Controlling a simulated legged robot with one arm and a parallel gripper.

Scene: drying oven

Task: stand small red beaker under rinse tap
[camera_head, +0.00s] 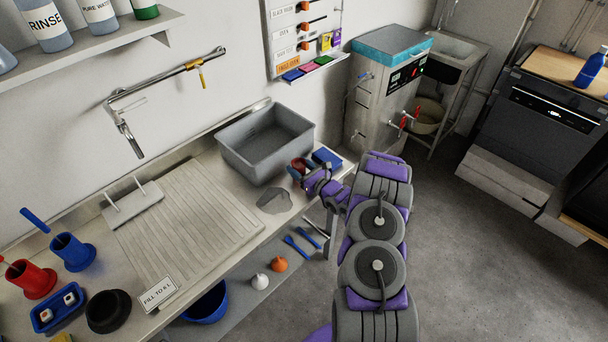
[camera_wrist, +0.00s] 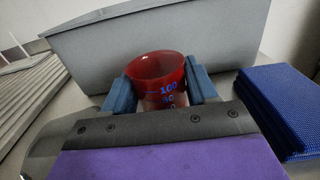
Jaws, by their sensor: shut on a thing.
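The small red beaker (camera_wrist: 160,72) is upright between the two blue fingers of my gripper (camera_wrist: 163,90) in the wrist view, with blue marks reading 100 and 80 on its side. My gripper (camera_head: 302,172) is shut on it, in front of the grey tub at the right end of the bench in the head view. The red beaker (camera_head: 296,174) shows there only in part, behind my gripper. I cannot tell whether its base touches the bench. The rinse tap (camera_head: 125,135) hangs from the wall at the left, over the ribbed drainboard (camera_head: 190,220), well away from my gripper.
The grey tub (camera_head: 262,145) stands left of my gripper, close behind the beaker. A blue folded cloth or pad (camera_wrist: 275,105) lies just to the right. A white rack with two pegs (camera_head: 132,204) stands below the tap. Red (camera_head: 35,280) and blue (camera_head: 72,252) cylinders stand far left.

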